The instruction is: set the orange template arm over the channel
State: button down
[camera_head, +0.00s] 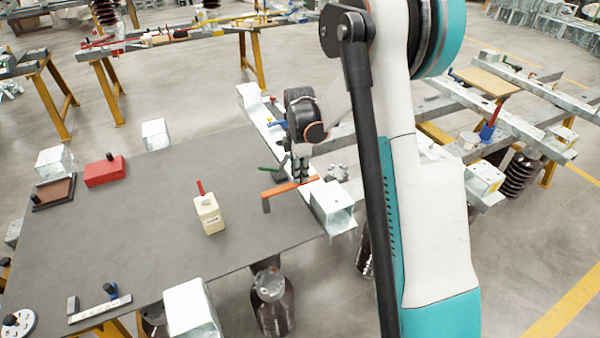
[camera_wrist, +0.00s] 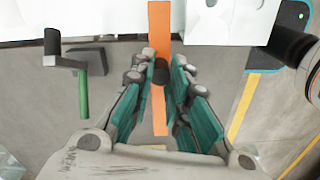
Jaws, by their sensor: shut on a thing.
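The orange template arm (camera_head: 283,189) is a flat bar with a dark grey block at its left end in the head view. My gripper (camera_head: 301,172) is above it, pointing down. In the wrist view my gripper's fingers (camera_wrist: 162,68) are closed around a dark knob on the orange bar (camera_wrist: 159,28). The bar runs straight away from me, its far part over the pale channel (camera_wrist: 90,22). In the head view the channel (camera_head: 262,118) is a long light metal beam along the table's right edge, partly hidden by my arm. Whether the bar touches it, I cannot tell.
A green-handled crank (camera_head: 268,170) lies just left of my gripper. A metal box end (camera_head: 333,205) stands at the channel's near end.

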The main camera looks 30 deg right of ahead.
jog(key=shift+w, duration=0.1)
jog(key=c, duration=1.5)
grip_release()
notch_tip(320, 180, up, 12)
jog(key=shift+r, duration=0.1)
